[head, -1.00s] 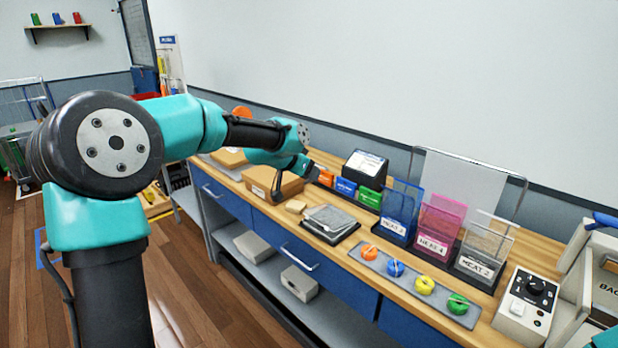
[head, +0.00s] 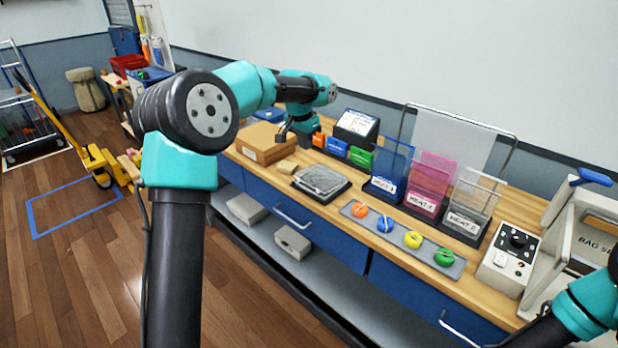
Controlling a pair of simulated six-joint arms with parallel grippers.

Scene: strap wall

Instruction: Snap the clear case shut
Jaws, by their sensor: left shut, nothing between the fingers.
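The clear case (head: 320,181) lies on the wooden bench top, a see-through lid over a dark base. The lid looks lowered and nearly flat; whether its edge is snapped onto the base is too small to tell. My left gripper (head: 283,135) is shut and empty, pointing down beside the cardboard box, behind and left of the case and apart from it. My right arm (head: 585,305) shows only in part at the lower right corner; its gripper is out of view.
A grey tray (head: 378,238) of several coloured rings lies in front right. Clear, blue and pink holders (head: 432,182) stand behind it. A control box (head: 509,258) is at right.

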